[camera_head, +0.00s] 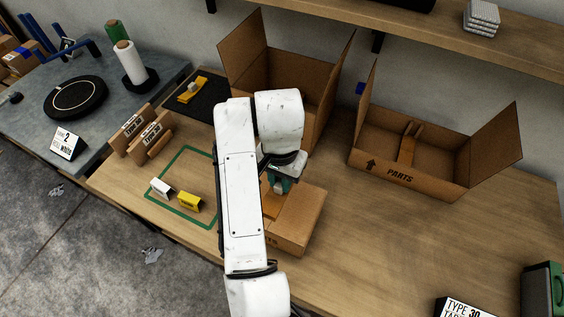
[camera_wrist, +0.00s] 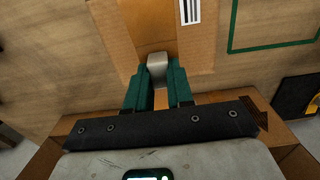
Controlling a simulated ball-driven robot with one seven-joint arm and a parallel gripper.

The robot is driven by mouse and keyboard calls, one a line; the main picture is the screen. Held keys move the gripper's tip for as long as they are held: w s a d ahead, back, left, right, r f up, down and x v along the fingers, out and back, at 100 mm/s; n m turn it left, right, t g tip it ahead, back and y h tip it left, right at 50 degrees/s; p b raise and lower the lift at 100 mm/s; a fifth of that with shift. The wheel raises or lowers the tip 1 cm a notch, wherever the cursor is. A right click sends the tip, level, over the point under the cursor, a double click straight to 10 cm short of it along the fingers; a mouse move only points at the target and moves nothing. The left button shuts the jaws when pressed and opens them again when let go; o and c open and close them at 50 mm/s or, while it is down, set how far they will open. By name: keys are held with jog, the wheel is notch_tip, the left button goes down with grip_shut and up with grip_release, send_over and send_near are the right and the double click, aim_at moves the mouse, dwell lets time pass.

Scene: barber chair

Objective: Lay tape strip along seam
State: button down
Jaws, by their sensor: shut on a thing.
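A closed cardboard box (camera_head: 297,222) stands on the bench under my arm, and its top also shows in the wrist view (camera_wrist: 112,30). A shiny orange-tan band (camera_wrist: 150,22), which looks like the tape strip, runs along the box top; an orange patch (camera_head: 273,206) shows there in the head view. My gripper (camera_wrist: 157,80) is shut on a small grey piece (camera_wrist: 157,62) at the near end of this band. I cannot tell whether the piece is joined to the band. My arm hides part of the box in the head view.
An open tall box (camera_head: 245,60) stands behind my arm. An open parts box (camera_head: 400,174) is at right. A yellow tape dispenser (camera_head: 190,92) lies on a black mat (camera_head: 212,102).

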jog(key=shift+f+b, duration=2.55)
jog(key=shift+f, duration=0.05)
jog(key=shift+f+b, duration=0.4)
jog(key=shift+f, duration=0.8)
jog(key=c, duration=0.9)
grip_release()
jog(key=shift+r, duration=0.1)
notch_tip(320, 180, up, 11)
jog(key=p, duration=0.3)
jog(key=shift+f, duration=0.2)
